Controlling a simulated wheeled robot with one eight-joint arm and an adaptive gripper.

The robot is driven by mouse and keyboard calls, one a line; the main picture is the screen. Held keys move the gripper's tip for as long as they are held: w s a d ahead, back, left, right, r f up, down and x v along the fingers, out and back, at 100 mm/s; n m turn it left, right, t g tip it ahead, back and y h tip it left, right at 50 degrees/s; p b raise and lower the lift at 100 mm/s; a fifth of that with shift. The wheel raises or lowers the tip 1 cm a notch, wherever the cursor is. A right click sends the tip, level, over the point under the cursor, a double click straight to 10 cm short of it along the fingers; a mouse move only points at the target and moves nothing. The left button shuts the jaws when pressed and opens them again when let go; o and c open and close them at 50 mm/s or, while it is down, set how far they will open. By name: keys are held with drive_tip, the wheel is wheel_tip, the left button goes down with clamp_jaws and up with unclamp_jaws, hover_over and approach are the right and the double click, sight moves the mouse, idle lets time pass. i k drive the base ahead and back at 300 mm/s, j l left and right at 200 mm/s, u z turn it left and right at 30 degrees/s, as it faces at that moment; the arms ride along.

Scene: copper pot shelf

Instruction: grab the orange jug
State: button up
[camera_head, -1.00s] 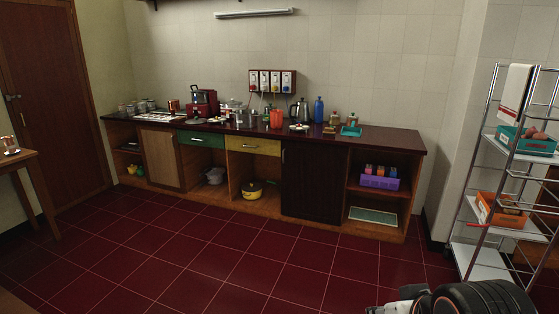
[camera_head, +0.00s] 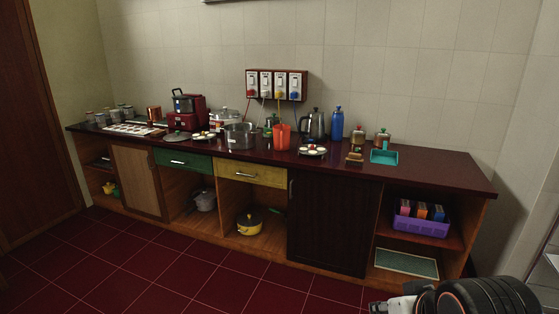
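The orange jug (camera_head: 281,136) stands upright on the dark red countertop, near its middle. It is between a steel pot (camera_head: 239,136) on its left and a small plate with pale items (camera_head: 312,150) on its right. My arm shows at the lower right of the view, with a black rounded part and a pale end piece. It is well in front of the counter and far from the jug. My gripper's fingers cannot be made out, so I cannot tell whether it is open or shut.
The long counter (camera_head: 420,163) runs along the tiled wall. A kettle (camera_head: 314,124), a blue bottle (camera_head: 337,123) and a teal tray (camera_head: 384,156) stand right of the jug. A red appliance (camera_head: 189,113) stands left. The red tiled floor (camera_head: 130,264) in front is clear.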

sight(281, 132)
drive_tip(key=i, duration=2.2)
